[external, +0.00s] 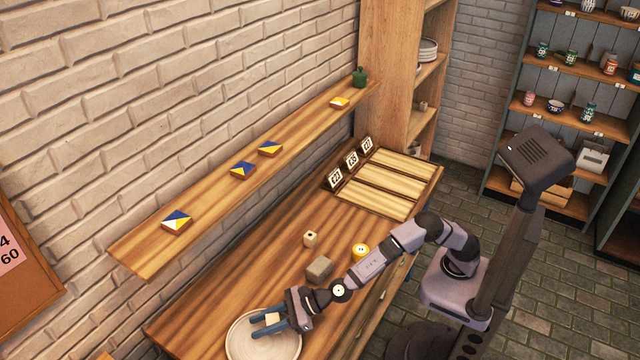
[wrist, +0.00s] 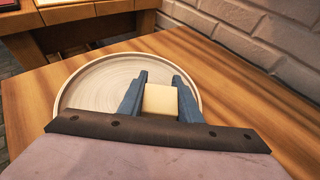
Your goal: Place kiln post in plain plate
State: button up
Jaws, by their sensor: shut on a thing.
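The plain plate (external: 240,340), round, pale and rimmed, lies at the near end of the wooden table; it also shows in the wrist view (wrist: 98,88). My gripper (external: 268,319) is over the plate's upper right part. Its blue fingers are shut on a small cream block (external: 272,318), which I take to be the kiln post. In the wrist view the block (wrist: 160,101) sits between the two fingers with the plate behind it. I cannot tell whether its underside touches the plate.
A grey-brown block (external: 320,268), a small light block with a dark hole (external: 310,239) and a yellow round item (external: 360,251) stand on the table beyond my gripper. Slatted trays (external: 380,185) with number cards lie at the far end. A wall shelf (external: 215,185) holds several painted tiles.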

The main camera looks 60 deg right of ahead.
jog(key=shift+f, duration=0.1)
jog(key=o, duration=1.2)
jog(key=shift+c, duration=0.2)
jog(key=shift+r, duration=0.2)
jog(key=shift+s+d, duration=0.1)
jog(key=shift+s, duration=0.05)
jog(key=b+v, duration=0.2)
jog(key=v, duration=0.9)
jog(key=shift+s+d+r, duration=0.15)
jog(key=shift+d, duration=0.05)
